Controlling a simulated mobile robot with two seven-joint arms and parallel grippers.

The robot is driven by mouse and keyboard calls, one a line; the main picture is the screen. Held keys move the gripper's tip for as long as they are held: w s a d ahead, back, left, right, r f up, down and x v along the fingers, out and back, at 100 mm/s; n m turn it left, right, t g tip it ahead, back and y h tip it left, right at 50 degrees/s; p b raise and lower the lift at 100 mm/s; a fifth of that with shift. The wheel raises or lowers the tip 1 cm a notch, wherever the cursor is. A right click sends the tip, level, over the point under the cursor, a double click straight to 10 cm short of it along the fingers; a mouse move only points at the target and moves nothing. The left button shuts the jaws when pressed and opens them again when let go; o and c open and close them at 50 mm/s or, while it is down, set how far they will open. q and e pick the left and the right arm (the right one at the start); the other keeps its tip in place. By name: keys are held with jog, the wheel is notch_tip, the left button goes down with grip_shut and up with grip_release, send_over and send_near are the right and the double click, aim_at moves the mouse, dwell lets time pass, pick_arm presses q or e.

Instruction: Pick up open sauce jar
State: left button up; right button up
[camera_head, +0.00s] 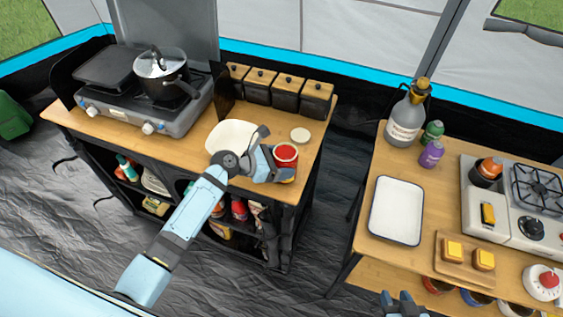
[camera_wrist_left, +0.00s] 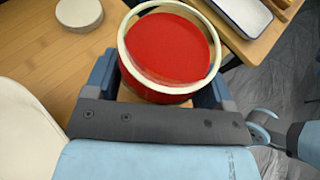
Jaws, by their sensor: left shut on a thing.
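The open sauce jar (camera_head: 286,154) shows red sauce inside a pale rim, near the right end of the left wooden counter. My left gripper (camera_head: 278,168) is shut on the jar, one finger on each side. In the left wrist view the jar (camera_wrist_left: 168,48) is seen from above, upright or nearly so, between the fingers of the gripper (camera_wrist_left: 155,85). I cannot tell whether its base touches the counter. A round pale lid (camera_head: 300,135) lies on the counter behind the jar. My right gripper (camera_head: 403,303) is only partly visible at the bottom edge.
A white plate (camera_head: 228,133) lies left of the jar. Several dark canisters with wooden lids (camera_head: 288,92) line the counter's back edge. A stove with a pot (camera_head: 160,68) stands at left. The right table holds a white tray (camera_head: 396,211), bottles and a burner.

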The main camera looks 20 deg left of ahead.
pick_arm(q)
notch_tip(320, 180, up, 20)
jog(key=p, duration=0.1)
jog(key=shift+f, duration=0.2)
dwell(1.2)
jog(key=shift+r, duration=0.1)
